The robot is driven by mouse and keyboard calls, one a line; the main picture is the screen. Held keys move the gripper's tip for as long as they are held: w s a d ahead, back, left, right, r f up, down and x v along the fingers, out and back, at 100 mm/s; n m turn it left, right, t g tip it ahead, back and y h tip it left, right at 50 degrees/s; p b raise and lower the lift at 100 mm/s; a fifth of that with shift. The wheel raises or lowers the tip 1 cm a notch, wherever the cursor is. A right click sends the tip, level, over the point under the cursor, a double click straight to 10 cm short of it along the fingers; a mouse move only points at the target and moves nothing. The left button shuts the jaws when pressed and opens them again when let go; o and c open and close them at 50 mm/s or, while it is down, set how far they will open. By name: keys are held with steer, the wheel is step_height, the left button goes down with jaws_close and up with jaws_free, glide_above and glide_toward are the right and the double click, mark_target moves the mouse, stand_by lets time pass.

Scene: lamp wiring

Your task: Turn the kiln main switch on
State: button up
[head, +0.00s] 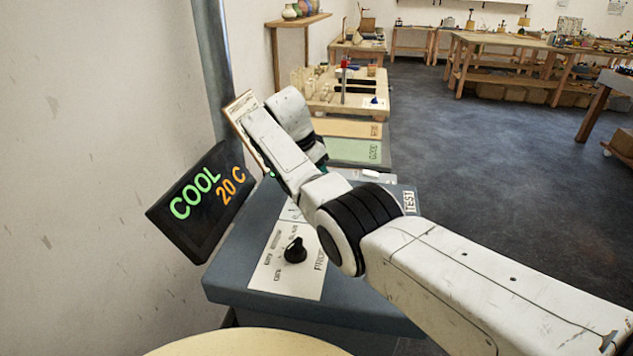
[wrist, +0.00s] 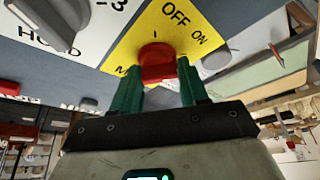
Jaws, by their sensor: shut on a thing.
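The kiln main switch is a red knob (wrist: 157,60) on a yellow plate (wrist: 125,48) marked OFF and ON. In the wrist view, my gripper (wrist: 158,80) has its two green fingers on either side of the knob, shut on it. A small dark tick shows on the plate beyond the knob, beside OFF. I cannot tell which mark the knob points at. In the head view my arm hides the switch and nearly all of the gripper. The display (head: 205,200) reads COOL and 20 C.
A black program knob (head: 295,250) stands on the blue-grey panel (head: 235,268), below my arm. In the wrist view a grey HOLD knob (wrist: 50,15) sits left of the yellow plate. A green GOOD mat (head: 352,150) lies behind the panel. Open floor (head: 480,160) is at right.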

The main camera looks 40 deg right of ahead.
steer(key=shift+m+b, duration=0.6)
steer(key=shift+r+g, duration=0.1)
steer(key=shift+g, duration=0.2)
steer(key=o, duration=1.1)
steer(key=shift+c, duration=0.2)
steer(key=v, duration=1)
steer(key=shift+r+b, duration=0.25)
steer(key=shift+b, duration=0.1)
steer(key=shift+a, duration=0.15)
